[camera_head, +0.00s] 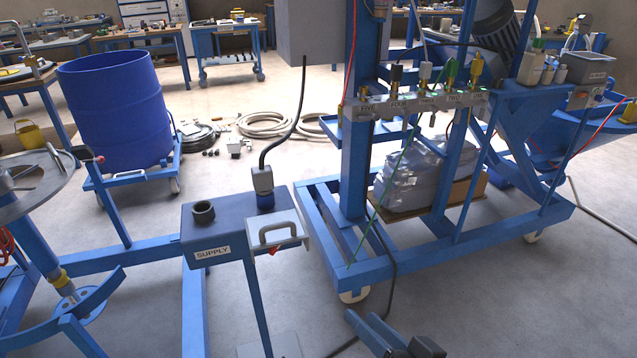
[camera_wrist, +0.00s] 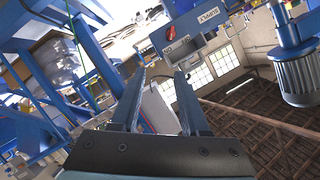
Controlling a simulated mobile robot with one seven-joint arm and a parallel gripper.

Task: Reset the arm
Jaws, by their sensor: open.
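My gripper (camera_head: 364,318) shows at the bottom edge of the head view, with two blue fingers pointing up and left from a dark body. In the wrist view my gripper (camera_wrist: 160,75) has its two fingers apart, with nothing held between them. In the head view it is to the right of and lower in the picture than the blue SUPPLY box (camera_head: 214,222). The rest of my arm is out of the head view. The SUPPLY box also shows, turned over, at the top of the wrist view (camera_wrist: 210,22).
A grey hinged cover with a handle (camera_head: 278,233) and a black-cabled plug (camera_head: 263,185) are on the SUPPLY box. A wheeled blue frame (camera_head: 450,260) stands to the right, with a dark cable on the floor beside it. A blue drum (camera_head: 118,110) stands at left. Floor at lower right is clear.

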